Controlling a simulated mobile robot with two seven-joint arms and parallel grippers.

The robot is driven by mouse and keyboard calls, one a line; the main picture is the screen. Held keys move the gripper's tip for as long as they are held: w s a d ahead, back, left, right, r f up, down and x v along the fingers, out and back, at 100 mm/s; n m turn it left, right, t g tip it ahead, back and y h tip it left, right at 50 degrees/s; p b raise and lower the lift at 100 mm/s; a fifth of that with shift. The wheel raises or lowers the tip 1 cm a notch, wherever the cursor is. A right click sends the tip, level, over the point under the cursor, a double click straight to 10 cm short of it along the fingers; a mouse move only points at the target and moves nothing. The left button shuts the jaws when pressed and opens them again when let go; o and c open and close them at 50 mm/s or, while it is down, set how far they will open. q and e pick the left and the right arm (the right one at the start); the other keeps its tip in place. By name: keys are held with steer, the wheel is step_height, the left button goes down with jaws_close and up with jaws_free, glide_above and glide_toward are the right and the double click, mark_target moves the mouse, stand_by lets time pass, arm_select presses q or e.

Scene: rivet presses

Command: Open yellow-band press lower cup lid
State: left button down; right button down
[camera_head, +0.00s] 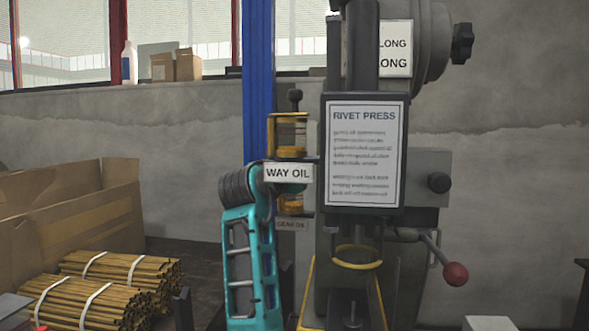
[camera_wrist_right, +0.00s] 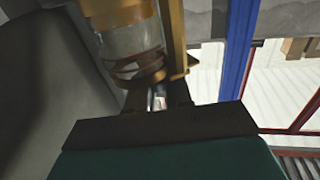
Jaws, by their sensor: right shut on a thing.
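The rivet press (camera_head: 362,150) has a yellow band (camera_head: 357,257) low on its front. Two oil cups stand on its left side: an upper cup (camera_head: 287,132) above the WAY OIL label (camera_head: 288,173), and a lower cup (camera_head: 290,203) above the GEAR OIL label. My teal right arm reaches up beside them, its hand partly behind the WAY OIL label. In the right wrist view, which is upside down, my right gripper (camera_wrist_right: 158,98) is shut on a small bright metal part at the top end of the lower cup (camera_wrist_right: 132,50). The lid's opening is hidden. My left gripper is out of view.
A red-knobbed lever (camera_head: 455,273) sticks out at the press's right. A blue post (camera_head: 258,80) stands behind the cups. A large cardboard box (camera_head: 65,210) and bundled rods (camera_head: 120,265) are at the left.

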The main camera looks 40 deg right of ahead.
stand_by(0.3)
steer(key=c, duration=1.1)
jaws_free()
steer(key=shift+a, duration=0.15)
steer(key=v, duration=0.7)
steer(key=shift+s+a, duration=0.1)
steer(key=shift+s, duration=0.1)
steer(key=shift+o, duration=0.2)
